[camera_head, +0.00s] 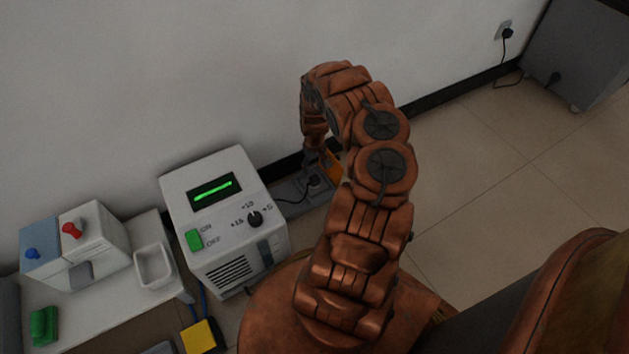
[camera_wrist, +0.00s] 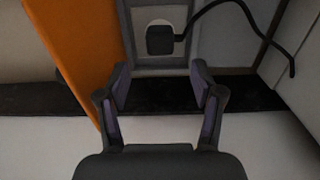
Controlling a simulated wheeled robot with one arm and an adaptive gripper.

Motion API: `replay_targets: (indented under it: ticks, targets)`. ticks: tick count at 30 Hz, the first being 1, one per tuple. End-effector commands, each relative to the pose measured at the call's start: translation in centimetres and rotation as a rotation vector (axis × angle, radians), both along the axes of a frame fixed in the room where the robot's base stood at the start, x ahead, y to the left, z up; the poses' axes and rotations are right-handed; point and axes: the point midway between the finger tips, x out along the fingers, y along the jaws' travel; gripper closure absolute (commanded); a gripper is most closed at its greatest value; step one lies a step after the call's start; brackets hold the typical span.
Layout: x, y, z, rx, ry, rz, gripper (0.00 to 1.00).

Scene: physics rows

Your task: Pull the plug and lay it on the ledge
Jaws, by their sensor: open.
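In the head view the plug (camera_head: 314,181) shows small at a low grey ledge-like surface (camera_head: 289,187) by the wall. My gripper (camera_wrist: 160,80) is open and empty, its two fingers apart and short of the plug in the wrist view. In the head view my gripper (camera_head: 312,158) points down just above the plug, partly hidden by my arm. I cannot tell the exact gap.
An orange panel (camera_wrist: 78,45) stands close to the left of my gripper in the wrist view. A white machine (camera_head: 222,215) with a lit green display stands left of the plug in the head view. Another plug (camera_head: 507,34) is in a wall outlet, far right. Open floor lies right.

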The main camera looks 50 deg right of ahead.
Motion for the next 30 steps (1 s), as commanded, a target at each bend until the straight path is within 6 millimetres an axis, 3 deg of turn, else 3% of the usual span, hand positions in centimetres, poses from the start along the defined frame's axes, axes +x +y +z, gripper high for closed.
replay_targets:
  ticks: [8,30]
  targets:
    - [0.0,0.0,-1.4,0.000,0.000,-0.001,0.33]
    - [0.0,0.1,-8.6,0.003,0.001,-0.001,0.33]
